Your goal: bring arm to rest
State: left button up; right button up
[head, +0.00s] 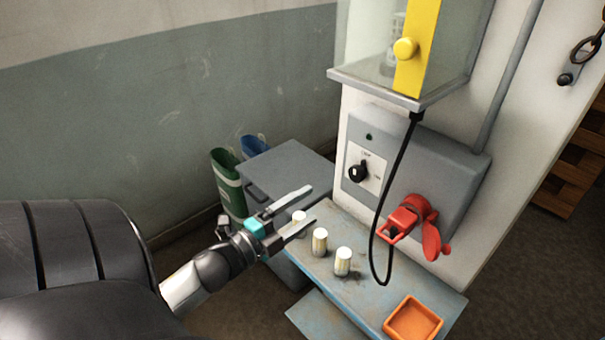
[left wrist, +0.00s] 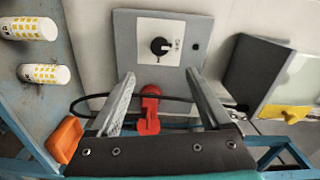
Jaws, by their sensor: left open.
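My left arm reaches in from the left in the head view. Its gripper (head: 311,205) is open, with nothing between the fingers, beside the workbench's left end. In the left wrist view the open fingers (left wrist: 160,74) frame the grey control box with its black knob (left wrist: 160,46) and a red part (left wrist: 149,110). In the head view one white cylinder (head: 299,216) shows partly behind the fingers. Whether the fingers touch it cannot be told. Two more white cylinders (head: 320,241) (head: 343,261) stand upright on the blue bench (head: 440,286). My right gripper is not in view.
The grey control box (head: 455,165) carries a red clamp-like part (head: 405,216). A black cable (head: 398,160) loops down to the bench. A clear-sided case (head: 366,45) with a yellow strip hangs above. An orange tray (head: 413,320) sits at the bench's near end. Green (head: 229,180) and blue (head: 254,146) bins stand behind.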

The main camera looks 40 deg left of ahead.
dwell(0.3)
pick_arm(q)
jog(key=s+d+f+n+g+y+b, duration=0.1)
jog(key=s+f+n+g+b, duration=0.15)
jog(key=f, duration=0.85)
jog(key=s+f+n+g+y+b, duration=0.1)
jog(key=s+f+n+g+b, duration=0.2)
jog(key=f, duration=0.9)
jog(key=s+d+f+n+g+y+b, duration=0.1)
jog(key=s+f+n+g+b, duration=0.2)
jog(key=f, duration=0.8)
jog(key=s+d+f+n+g+h+b, duration=0.1)
jog(key=s+d+f+n+g+b, duration=0.2)
jog(key=s+f, duration=0.9)
jog(key=s+d+f+n+g+b, duration=0.3)
jog(key=s+d+f+g, duration=0.2)
jog(key=s+d+f, duration=0.4)
jog(key=s+f, duration=0.3)
jog(key=f, duration=0.1)
jog(key=shift+d+f+h, duration=0.2)
jog(key=shift+f+h, duration=0.15)
jog(key=shift+h, duration=0.05)
jog(key=shift+g, duration=0.25)
